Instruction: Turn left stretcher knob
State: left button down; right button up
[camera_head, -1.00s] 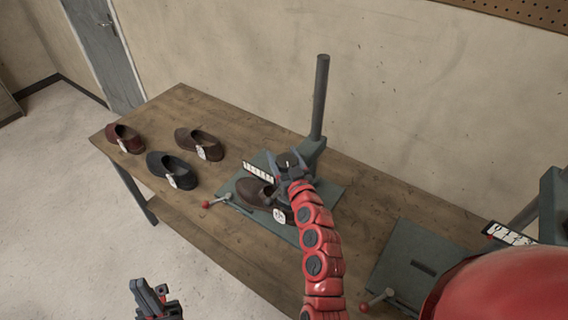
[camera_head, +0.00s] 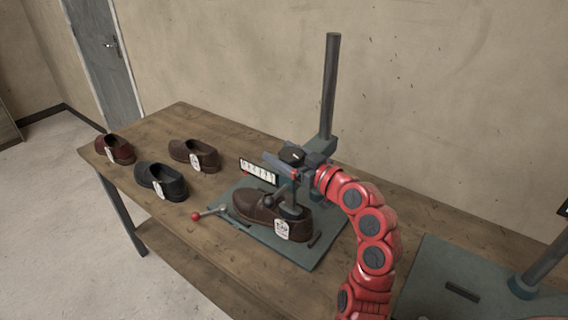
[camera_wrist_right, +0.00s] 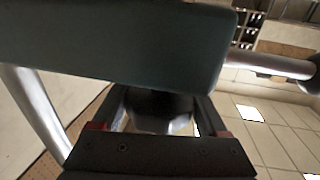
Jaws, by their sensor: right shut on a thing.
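The left stretcher (camera_head: 325,240) is a teal base plate with a tall dark post at its back, and a brown shoe (camera_head: 259,207) with a white tag sits on it. Its dark round knob (camera_head: 292,154) has a pale mark on top and is above the shoe. My right gripper (camera_head: 290,161) comes from the right and is shut on the knob. In the right wrist view the dark knob (camera_wrist_right: 160,112) is between my two fingers, below a wide teal arm (camera_wrist_right: 120,45). My left gripper does not show.
A white marked scale (camera_head: 258,171) and a red-tipped lever (camera_head: 208,213) are by the stretcher. Red, black and brown shoes (camera_head: 194,156) stand on the wooden table (camera_head: 240,140) at left. A second stretcher base (camera_head: 470,270) is at lower right.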

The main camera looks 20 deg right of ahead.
dwell(0.4)
jog(key=o, duration=1.3)
jog(key=b+v, duration=0.1)
jog(key=v, duration=1.1)
jog(key=shift+r+b, duration=0.1)
jog(key=shift+b, duration=0.3)
